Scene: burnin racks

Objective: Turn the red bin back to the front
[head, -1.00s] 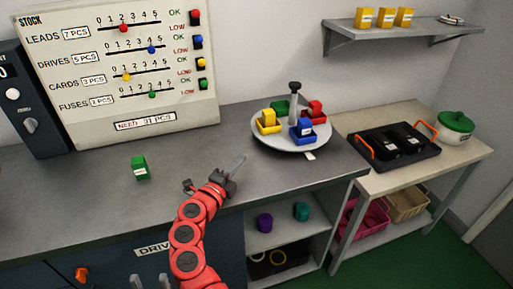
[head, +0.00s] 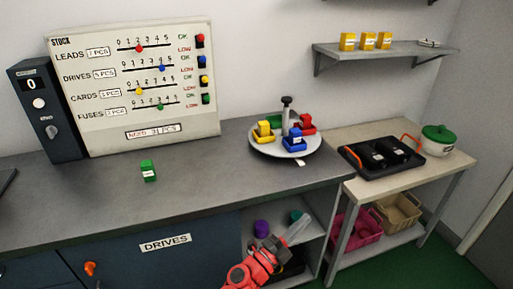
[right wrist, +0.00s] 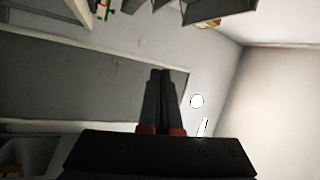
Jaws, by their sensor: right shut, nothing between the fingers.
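The red bin (head: 305,124) sits at the back right of a round white turntable (head: 267,148) with a dark-topped centre post (head: 286,112). Yellow (head: 264,133), blue (head: 294,142) and green (head: 274,121) bins share the turntable; the blue one is at the front right and the green one is partly hidden at the back. A white tag (head: 300,163) lies at the turntable's front edge. My right gripper (head: 301,224) is in front of the counter, below and apart from the turntable. Its fingers (right wrist: 163,100) are shut and empty in the right wrist view. My left gripper is out of view.
A small green box (head: 148,171) stands on the grey counter (head: 205,180). The stock board (head: 140,85) is behind it. A side table holds a black tray (head: 383,166) and a green-lidded pot (head: 438,140). Open shelves with cups (head: 261,227) are behind my right gripper.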

